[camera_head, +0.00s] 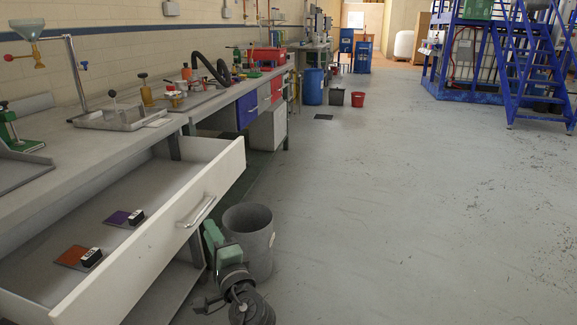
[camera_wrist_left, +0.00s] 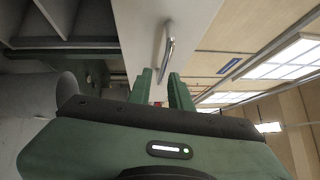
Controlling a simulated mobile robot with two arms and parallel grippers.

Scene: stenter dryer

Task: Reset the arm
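My left gripper (camera_head: 211,232) is in front of the open drawer, just below and to the right of its metal handle (camera_head: 197,210). In the left wrist view its two green fingers (camera_wrist_left: 161,90) are apart with nothing between them. The handle (camera_wrist_left: 166,50) shows beyond the fingertips on the white drawer front (camera_wrist_left: 150,20), with a gap between. The drawer (camera_head: 160,255) is pulled out from under the bench and holds two small black-and-white blocks on orange and purple pads. My right gripper is not in view.
A grey bin (camera_head: 250,225) stands on the floor right beside my left gripper. The long workbench (camera_head: 60,130) with tools runs along the left wall. A blue barrel (camera_head: 312,87) and blue metal stairs (camera_head: 540,70) stand farther back. The grey floor at right is clear.

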